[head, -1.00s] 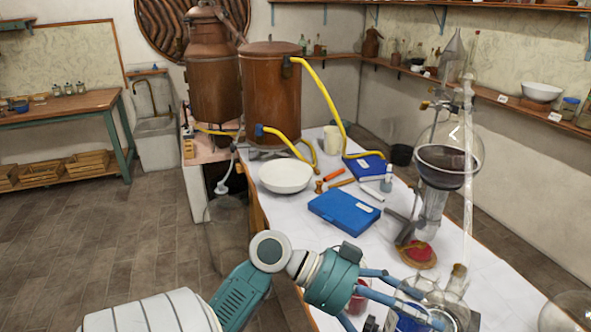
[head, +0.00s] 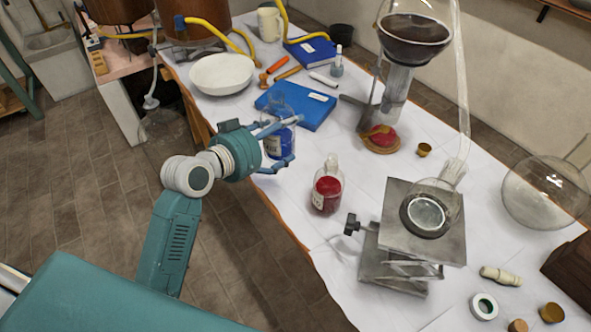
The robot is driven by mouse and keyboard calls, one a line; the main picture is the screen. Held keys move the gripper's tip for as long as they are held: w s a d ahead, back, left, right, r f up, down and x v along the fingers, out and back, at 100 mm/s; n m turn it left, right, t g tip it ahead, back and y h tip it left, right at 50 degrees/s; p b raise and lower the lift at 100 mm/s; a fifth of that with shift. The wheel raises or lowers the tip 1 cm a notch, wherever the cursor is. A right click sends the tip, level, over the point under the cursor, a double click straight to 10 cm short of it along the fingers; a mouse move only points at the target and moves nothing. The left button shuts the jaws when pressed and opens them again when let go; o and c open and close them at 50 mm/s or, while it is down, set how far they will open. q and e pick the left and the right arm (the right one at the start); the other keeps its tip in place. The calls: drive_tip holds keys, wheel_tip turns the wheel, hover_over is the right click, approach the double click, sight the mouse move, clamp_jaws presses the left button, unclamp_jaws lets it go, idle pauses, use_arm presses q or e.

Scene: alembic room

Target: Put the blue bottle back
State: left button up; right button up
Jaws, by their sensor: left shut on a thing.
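The blue bottle (head: 273,146) is a clear glass bottle with blue liquid and a pale label. My left gripper (head: 292,140) is shut on it, its fingers reaching around it from the left. The bottle is upright at the table's left edge, just in front of the blue book (head: 318,108). I cannot tell whether its base touches the table, as a finger crosses it. A similar bottle with red liquid (head: 327,190) stands nearer, to the right of the gripper. My right gripper is out of view.
A metal lab jack (head: 408,222) with a round flask stands at the near right. Behind are a distillation stand, a white bowl (head: 222,74) and copper vessels. Small caps lie near the front. The white table (head: 356,163) is clear around the red bottle.

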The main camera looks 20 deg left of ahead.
use_arm(q)
drive_tip(key=w+d+r+n+t+y+b, duration=0.1)
drive_tip(key=w+d+r+n+y+b, duration=0.2)
drive_tip(key=w, duration=0.7)
drive_tip(key=shift+n+y, duration=0.3)
drive_tip(key=shift+y, duration=0.4)
drive_tip(key=shift+a+f+p, duration=0.2)
drive_tip(key=shift+f+p, duration=0.25)
drive_tip(key=shift+f, duration=4.2)
drive_tip(key=shift+a+f+p, duration=0.15)
drive_tip(key=shift+f+p, duration=0.3)
drive_tip(key=shift+f, duration=4.2)
drive_tip(key=o, duration=1.8)
drive_tip(key=shift+s+f, duration=0.15)
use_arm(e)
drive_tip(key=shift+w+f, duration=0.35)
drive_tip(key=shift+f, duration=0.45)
use_arm(q)
drive_tip(key=shift+s, duration=0.15)
drive_tip(key=v, duration=1.1)
drive_tip(key=shift+s+r, duration=0.3)
drive_tip(key=shift+s, duration=0.05)
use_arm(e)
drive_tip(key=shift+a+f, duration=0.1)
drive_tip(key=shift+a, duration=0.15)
